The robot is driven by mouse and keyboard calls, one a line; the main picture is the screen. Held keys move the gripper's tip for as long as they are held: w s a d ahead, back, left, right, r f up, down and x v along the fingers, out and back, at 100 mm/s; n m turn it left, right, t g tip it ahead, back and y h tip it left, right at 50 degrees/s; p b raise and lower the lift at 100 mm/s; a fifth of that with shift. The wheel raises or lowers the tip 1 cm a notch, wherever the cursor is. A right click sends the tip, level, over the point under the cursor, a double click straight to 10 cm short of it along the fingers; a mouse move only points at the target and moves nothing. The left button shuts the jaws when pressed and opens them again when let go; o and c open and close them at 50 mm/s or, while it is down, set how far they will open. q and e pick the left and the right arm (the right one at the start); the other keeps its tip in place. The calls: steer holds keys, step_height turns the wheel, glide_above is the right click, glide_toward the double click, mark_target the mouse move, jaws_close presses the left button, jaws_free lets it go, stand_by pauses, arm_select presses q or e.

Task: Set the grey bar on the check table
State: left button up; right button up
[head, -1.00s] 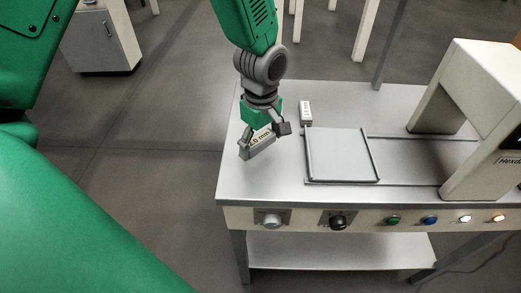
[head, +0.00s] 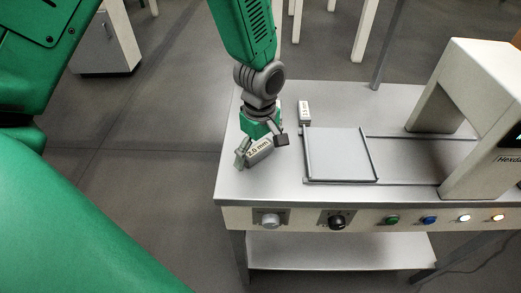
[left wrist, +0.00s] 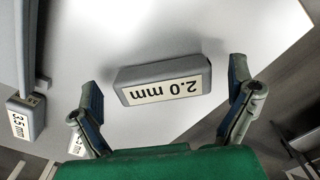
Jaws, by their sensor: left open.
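The grey bar (head: 259,151) with a white "2.0 mm" label lies on the left part of the light grey table (head: 234,184). It also shows in the left wrist view (left wrist: 163,78), between the fingers. My left gripper (head: 261,150) is open above and around the bar, one finger off each end. In the left wrist view the left gripper (left wrist: 165,95) shows a gap between each fingertip and the bar. My right gripper is not in view.
Another grey bar (head: 305,112) stands behind, and its label reads "3.5 mm" in the left wrist view (left wrist: 27,118). A square plate (head: 341,155) with raised edges lies right of my gripper. A white arch-shaped machine (head: 476,115) stands at right. Knobs and lit buttons line the front.

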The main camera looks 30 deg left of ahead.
mark_target(260, 150)
arm_select(q)
step_height(260, 150, up, 12)
steer(key=p, duration=0.1)
steer(key=shift+f, duration=0.1)
stand_by(0.6)
